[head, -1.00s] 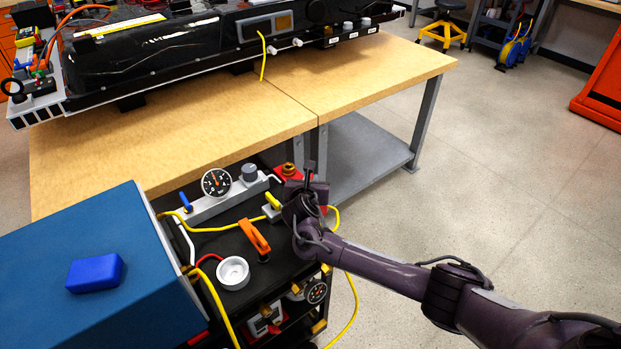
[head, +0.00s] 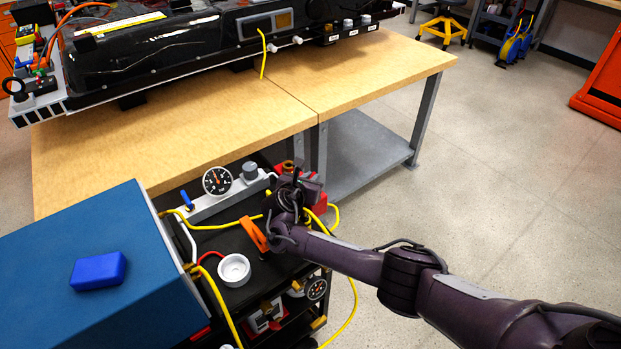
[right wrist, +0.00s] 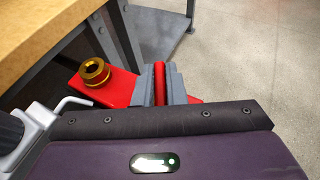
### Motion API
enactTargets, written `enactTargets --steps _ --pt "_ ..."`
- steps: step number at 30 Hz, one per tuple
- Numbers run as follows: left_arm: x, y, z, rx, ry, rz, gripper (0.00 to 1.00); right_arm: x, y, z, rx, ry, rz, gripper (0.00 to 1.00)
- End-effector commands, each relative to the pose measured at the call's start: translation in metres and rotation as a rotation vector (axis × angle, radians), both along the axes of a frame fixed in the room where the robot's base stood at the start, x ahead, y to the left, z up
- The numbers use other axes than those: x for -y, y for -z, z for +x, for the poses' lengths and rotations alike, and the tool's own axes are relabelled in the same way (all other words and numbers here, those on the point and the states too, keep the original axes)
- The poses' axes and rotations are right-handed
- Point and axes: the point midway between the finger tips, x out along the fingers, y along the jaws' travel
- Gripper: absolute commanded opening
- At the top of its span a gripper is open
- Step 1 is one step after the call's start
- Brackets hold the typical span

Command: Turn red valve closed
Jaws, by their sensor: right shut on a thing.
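The red valve has a red block body with a brass fitting on top (right wrist: 95,72) in the right wrist view. Its red handle (right wrist: 160,83) is a thin upright bar pinched between the grey fingers of my right gripper (right wrist: 161,85). In the head view the valve's red body (head: 320,206) shows at the far right corner of the black cart, partly hidden by my right gripper (head: 307,184). The right gripper is shut on the handle. How far the handle is turned is hard to tell. My left gripper is in neither view.
The cart's black top also carries a gauge (head: 217,181), an orange lever (head: 253,234), a white cup (head: 234,269) and yellow hoses. A blue box (head: 95,270) stands at left. The wooden bench edge (head: 250,143) is close behind. Open floor lies right.

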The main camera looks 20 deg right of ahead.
Motion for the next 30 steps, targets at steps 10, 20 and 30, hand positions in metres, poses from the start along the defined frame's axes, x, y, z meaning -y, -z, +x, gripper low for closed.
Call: enactTargets --steps 10,20,30 --pt "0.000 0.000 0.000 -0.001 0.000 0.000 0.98 0.000 0.001 0.000 -0.002 0.000 0.001 0.33" --pt "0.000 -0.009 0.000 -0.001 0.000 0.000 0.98 -0.009 -0.008 -0.010 -0.001 -0.003 -0.001 0.33" --pt "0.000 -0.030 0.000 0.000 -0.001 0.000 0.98 -0.042 -0.028 -0.048 -0.003 -0.002 -0.001 0.33"
